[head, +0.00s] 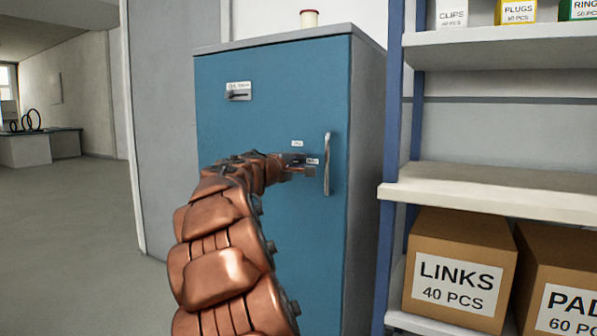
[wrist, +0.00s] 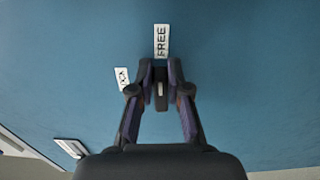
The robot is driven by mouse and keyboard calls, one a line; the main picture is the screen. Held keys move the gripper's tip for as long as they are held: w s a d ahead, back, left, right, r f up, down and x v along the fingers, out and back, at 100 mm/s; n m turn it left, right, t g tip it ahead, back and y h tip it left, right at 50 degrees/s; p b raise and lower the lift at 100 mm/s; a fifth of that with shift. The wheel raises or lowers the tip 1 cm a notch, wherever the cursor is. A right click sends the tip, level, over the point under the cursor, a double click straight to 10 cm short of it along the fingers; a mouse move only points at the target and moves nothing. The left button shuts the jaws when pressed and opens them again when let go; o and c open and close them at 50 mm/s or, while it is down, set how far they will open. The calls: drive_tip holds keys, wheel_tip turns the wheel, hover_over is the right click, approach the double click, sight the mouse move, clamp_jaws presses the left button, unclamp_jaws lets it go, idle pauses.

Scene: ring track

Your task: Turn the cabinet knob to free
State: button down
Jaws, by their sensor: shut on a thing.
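The blue cabinet (head: 225,140) stands ahead, its door shut. In the wrist view my gripper (wrist: 161,82) is shut on the small dark knob (wrist: 161,90), one finger on each side of it. A pale mark on the knob lines up with the FREE label (wrist: 161,41), straight above it in that view. The LOCK label (wrist: 122,79) is up and left of the knob, partly hidden by a finger. In the head view my gripper (head: 300,169) is at the door, left of the handle, and largely hides the knob. A label (head: 297,143) shows just above it.
A vertical metal handle (head: 327,163) is close to the right of my gripper. A labelled slider plate (head: 238,91) is at the door's upper left. A shelf rack (head: 490,180) with boxes stands to the right. The floor (head: 70,230) at left is clear.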

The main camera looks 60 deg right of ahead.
drive_tip(key=shift+m, duration=0.3)
idle(0.4)
drive_tip(key=c, duration=1.1)
unclamp_jaws()
drive_tip(key=a, duration=1.2)
drive_tip(key=shift+s+f, duration=0.1)
drive_tip(key=shift+s, duration=0.15)
